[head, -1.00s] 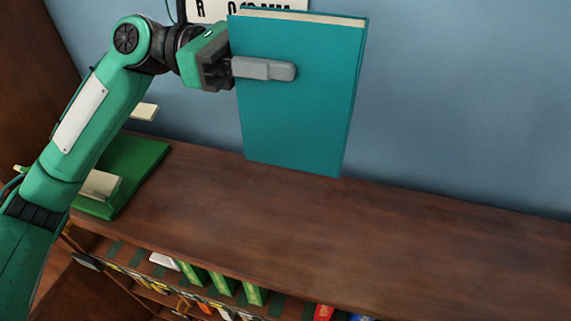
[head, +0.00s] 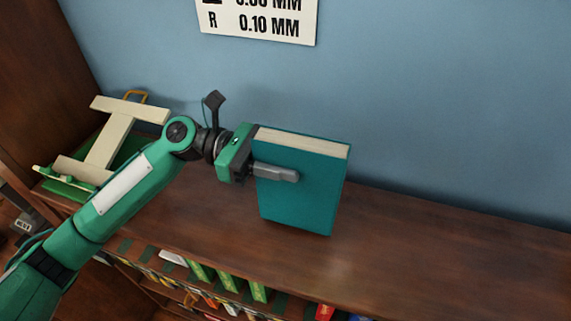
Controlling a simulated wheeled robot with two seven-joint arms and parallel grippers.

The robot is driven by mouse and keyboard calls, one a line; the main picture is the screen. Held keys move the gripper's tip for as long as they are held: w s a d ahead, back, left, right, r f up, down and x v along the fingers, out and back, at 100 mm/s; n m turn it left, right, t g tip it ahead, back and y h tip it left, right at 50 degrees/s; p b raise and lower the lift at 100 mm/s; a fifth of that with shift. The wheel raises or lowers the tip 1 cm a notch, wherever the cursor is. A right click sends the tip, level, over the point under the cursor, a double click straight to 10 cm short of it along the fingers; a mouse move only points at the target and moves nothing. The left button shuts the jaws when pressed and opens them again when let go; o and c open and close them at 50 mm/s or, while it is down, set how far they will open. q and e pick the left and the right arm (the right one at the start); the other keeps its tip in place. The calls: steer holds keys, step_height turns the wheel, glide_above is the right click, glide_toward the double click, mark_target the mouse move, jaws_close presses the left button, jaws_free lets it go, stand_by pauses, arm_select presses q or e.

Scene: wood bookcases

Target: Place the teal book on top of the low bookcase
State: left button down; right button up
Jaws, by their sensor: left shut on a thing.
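The teal book (head: 300,195) is upright with its pale page edge facing up. It is over the brown wooden top of the low bookcase (head: 420,255). Its lower edge appears at or very near the top surface; I cannot tell whether it touches. My left gripper (head: 275,173) is shut on the book near its upper left side, with one grey finger across the front cover. The other finger is hidden behind the book. My right gripper is not in view.
A cream and green stand-like object (head: 105,145) is at the left end of the bookcase top. A white sign (head: 262,22) hangs on the blue wall behind. Shelves below hold several green books (head: 228,281). The top right of the book is clear.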

arm_select(q)
steer(key=shift+f, duration=0.85)
steer(key=c, duration=1)
jaws_free()
steer(key=shift+s+f, duration=0.1)
steer(key=shift+f, duration=0.1)
steer(key=shift+o, duration=0.2)
steer(key=v, duration=0.7)
steer(key=shift+a+r+p, duration=0.2)
steer(key=shift+a+p, duration=0.05)
steer(key=shift+p, duration=0.15)
